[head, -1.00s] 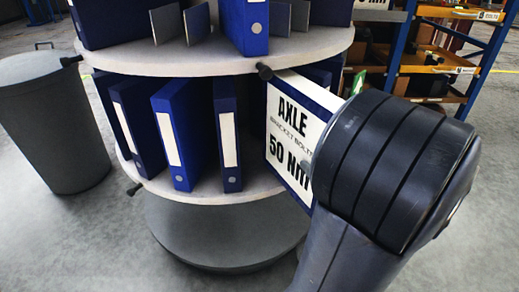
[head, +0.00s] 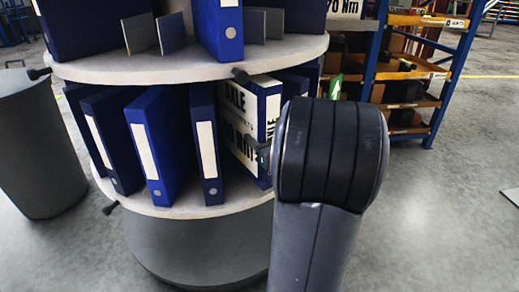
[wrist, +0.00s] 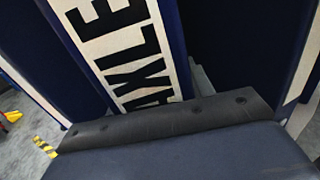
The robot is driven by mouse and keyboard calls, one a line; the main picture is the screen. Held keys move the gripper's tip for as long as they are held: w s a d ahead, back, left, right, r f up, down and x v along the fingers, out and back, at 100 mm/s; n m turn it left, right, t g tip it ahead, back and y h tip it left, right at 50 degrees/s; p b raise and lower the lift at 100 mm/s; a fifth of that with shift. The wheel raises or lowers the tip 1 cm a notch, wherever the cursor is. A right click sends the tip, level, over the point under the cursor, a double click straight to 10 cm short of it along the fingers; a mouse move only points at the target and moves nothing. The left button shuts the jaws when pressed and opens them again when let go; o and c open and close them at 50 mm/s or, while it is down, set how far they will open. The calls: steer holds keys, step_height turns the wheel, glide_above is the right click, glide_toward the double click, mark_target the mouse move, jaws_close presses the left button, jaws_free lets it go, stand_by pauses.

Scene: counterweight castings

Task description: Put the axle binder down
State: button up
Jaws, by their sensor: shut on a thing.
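The axle binder (head: 237,112) is blue with white label faces reading "AXLE". It is upright at the right part of the round rack's lower shelf (head: 165,207), right of another blue binder (head: 204,140). My arm hides part of its right side. Whether its bottom touches the shelf I cannot tell. My gripper (head: 262,152) is at the binder's outer side, mostly hidden by my wrist, and is shut on it. In the wrist view the label of the axle binder (wrist: 125,50) runs down to the dark gripper finger (wrist: 165,124).
Several blue binders stand on the lower shelf left of the axle binder. The upper shelf (head: 190,68) is close above it, with a dark knob (head: 240,76) on its rim. A grey bin (head: 38,150) stands left; orange-shelved racking (head: 415,75) stands behind right.

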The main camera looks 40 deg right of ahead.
steer(key=shift+w, duration=0.5)
steer(key=shift+f+b, duration=0.85)
steer(key=shift+f, duration=0.75)
steer(key=shift+f, duration=0.2)
steer(key=o, duration=1.6)
steer(key=shift+s+f, duration=0.1)
steer(key=shift+c, duration=0.2)
steer(key=s+a+p, duration=0.1)
steer(key=s+p, duration=0.1)
steer(key=s, duration=1)
steer(key=shift+a+r, duration=0.15)
steer(key=shift+r, duration=0.05)
